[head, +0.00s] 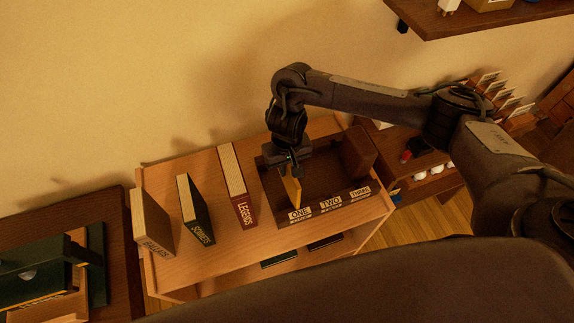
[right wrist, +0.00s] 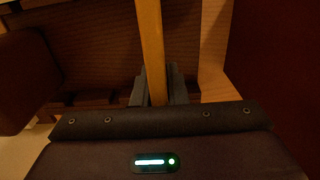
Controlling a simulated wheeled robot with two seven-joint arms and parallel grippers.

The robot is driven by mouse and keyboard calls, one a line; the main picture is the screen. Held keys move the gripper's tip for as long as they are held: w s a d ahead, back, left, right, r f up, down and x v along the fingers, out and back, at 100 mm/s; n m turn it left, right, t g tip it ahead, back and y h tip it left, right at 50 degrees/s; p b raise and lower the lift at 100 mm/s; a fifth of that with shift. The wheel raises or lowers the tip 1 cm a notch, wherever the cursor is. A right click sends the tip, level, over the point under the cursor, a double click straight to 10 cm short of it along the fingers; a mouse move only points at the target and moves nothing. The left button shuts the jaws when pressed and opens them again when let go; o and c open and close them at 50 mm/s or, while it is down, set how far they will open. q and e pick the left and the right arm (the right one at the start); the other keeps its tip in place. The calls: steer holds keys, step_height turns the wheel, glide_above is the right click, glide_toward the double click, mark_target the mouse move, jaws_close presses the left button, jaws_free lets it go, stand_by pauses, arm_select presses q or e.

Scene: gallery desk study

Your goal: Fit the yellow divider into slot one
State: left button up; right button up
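The yellow divider (head: 292,190) is upright in the dark slotted holder (head: 268,190), behind the label ONE (head: 300,214). Labels TWO (head: 330,204) and THREE (head: 360,193) are to its right. My right gripper (head: 293,170) is above the holder, shut on the divider's upper part. In the right wrist view the divider (right wrist: 152,45) runs between the two fingers of my right gripper (right wrist: 157,88). The divider's lower edge is hidden, so I cannot tell whether it is seated in the slot. My left gripper is not in view.
The holder stands on a wooden shelf unit (head: 215,248). Books marked LEGENDS (head: 238,190), SONNETS (head: 195,210) and BALLADS (head: 152,222) stand left of it. A brown block (head: 357,152) stands at the holder's right end. A wall shelf (head: 480,20) is at upper right.

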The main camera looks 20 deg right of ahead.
steer(key=o, duration=0.4)
steer(key=shift+c, duration=0.2)
step_height(320, 180, up, 11)
steer(key=shift+p, duration=1.2)
steer(key=shift+r, duration=0.65)
